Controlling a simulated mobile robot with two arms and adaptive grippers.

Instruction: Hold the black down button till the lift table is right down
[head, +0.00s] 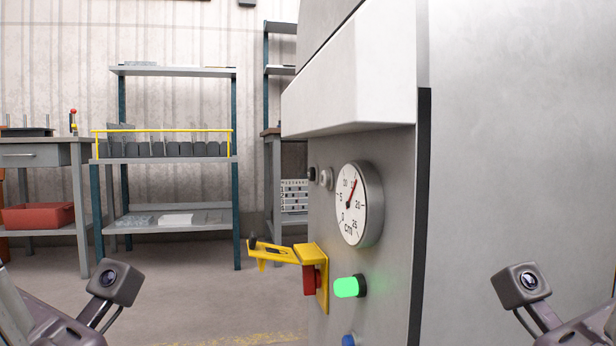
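A small black button (311,173) sits high on the left part of the grey machine's front panel (394,200). I cannot make out a lift table in this view. Parts of both my arms show at the bottom left and bottom right corners, well apart from the panel. The fingers of both grippers are out of view.
A yellow hinged bracket (312,254) with a red part sticks out left from the panel. A lit green lamp (348,287) and a blue button (349,340) are below the dial. Shelving (170,161) and a bench (40,154) with a red bin stand behind. Floor at left is clear.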

